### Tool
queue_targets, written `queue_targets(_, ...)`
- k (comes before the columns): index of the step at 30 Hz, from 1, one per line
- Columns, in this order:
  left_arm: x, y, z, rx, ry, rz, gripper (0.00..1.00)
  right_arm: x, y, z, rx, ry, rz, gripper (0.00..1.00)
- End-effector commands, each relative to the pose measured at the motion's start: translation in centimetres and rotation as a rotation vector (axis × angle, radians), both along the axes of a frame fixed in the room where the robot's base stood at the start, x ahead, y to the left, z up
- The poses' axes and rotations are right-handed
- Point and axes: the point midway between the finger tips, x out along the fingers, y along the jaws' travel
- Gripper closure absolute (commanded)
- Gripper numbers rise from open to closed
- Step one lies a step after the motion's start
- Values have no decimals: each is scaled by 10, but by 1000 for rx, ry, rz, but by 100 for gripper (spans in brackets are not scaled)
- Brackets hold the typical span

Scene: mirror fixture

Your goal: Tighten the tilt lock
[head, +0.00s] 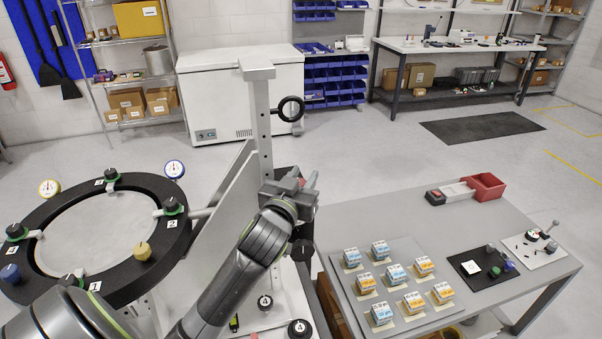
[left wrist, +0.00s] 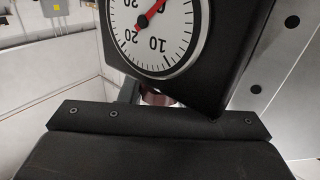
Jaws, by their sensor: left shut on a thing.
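My left gripper (head: 290,187) is at the upright post (head: 262,125) of the fixture, beside the pale panel (head: 215,235). It is shut on a small reddish part (head: 312,179), mostly hidden by the jaws; I cannot tell for sure that this is the tilt lock. In the left wrist view a dark reddish-brown round part (left wrist: 157,97) shows behind the black gripper edge. Above it is a white dial (left wrist: 155,35) with a red needle and numbers, on a black housing. My right gripper is not in view.
A black ring (head: 50,215) with several knobs and clamps stands left of the panel. At right a grey table (head: 380,220) bears several small boxes, a red bin (head: 484,187) and small tools.

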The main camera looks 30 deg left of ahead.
Motion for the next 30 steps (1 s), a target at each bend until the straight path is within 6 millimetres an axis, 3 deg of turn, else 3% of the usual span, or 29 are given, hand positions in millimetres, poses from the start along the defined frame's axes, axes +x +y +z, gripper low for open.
queue_targets(16, 1, 0, 0, 1, -2, -27, 93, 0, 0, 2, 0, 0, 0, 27)
queue_targets(17, 1, 0, 0, 1, -2, -27, 66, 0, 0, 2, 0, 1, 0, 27)
queue_targets(21, 1, 0, 0, 0, -2, -27, 48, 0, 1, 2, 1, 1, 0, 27)
queue_targets(30, 1, -1, 0, 0, -1, -27, 48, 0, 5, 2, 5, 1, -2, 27)
